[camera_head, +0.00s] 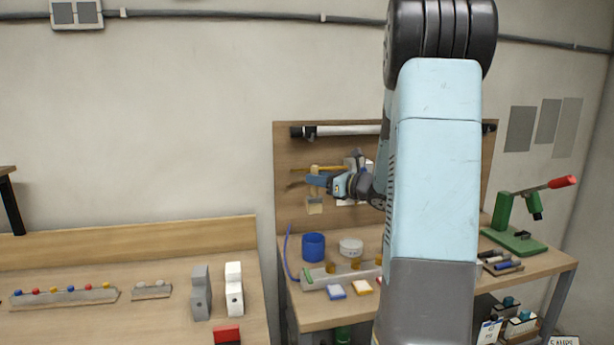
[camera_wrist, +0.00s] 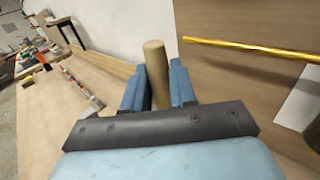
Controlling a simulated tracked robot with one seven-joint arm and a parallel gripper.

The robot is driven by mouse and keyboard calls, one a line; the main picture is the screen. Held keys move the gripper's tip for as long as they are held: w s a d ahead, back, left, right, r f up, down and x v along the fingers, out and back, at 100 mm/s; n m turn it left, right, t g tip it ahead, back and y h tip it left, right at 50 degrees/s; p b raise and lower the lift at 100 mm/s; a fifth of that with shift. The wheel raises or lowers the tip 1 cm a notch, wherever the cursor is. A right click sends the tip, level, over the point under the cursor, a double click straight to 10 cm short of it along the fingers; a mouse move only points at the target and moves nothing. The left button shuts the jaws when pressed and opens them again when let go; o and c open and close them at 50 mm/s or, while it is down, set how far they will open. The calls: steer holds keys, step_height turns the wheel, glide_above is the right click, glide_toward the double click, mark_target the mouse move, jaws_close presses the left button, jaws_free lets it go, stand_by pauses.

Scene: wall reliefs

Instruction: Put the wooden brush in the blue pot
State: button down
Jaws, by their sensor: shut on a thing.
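The wooden brush (camera_head: 314,206) hangs from my gripper (camera_head: 316,181) with its pale bristle end down, in the head view. My gripper is shut on its handle, and the handle's round end (camera_wrist: 156,75) shows between the two blue fingers in the wrist view. The blue pot (camera_head: 313,247) stands upright on the workbench, below the brush and apart from it. The inside of the pot is mostly hidden.
A white round container (camera_head: 350,248) stands right of the pot. A grey strip with a blue cable and small blocks lies in front. A wooden backboard (camera_head: 290,215) rises behind, with a yellow rod (camera_wrist: 250,48) close to my gripper. A green press (camera_head: 515,238) stands at the right.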

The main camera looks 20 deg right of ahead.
steer(key=shift+w+f, duration=0.2)
steer(key=shift+f, duration=0.05)
steer(key=shift+a+f, duration=0.2)
steer(key=shift+f, duration=0.85)
step_height(320, 180, down, 12)
steer(key=c, duration=0.8)
jaws_free()
steer(key=shift+s+d, duration=0.1)
steer(key=v, duration=0.9)
steer(key=shift+s+d, duration=0.25)
steer(key=shift+s, duration=0.05)
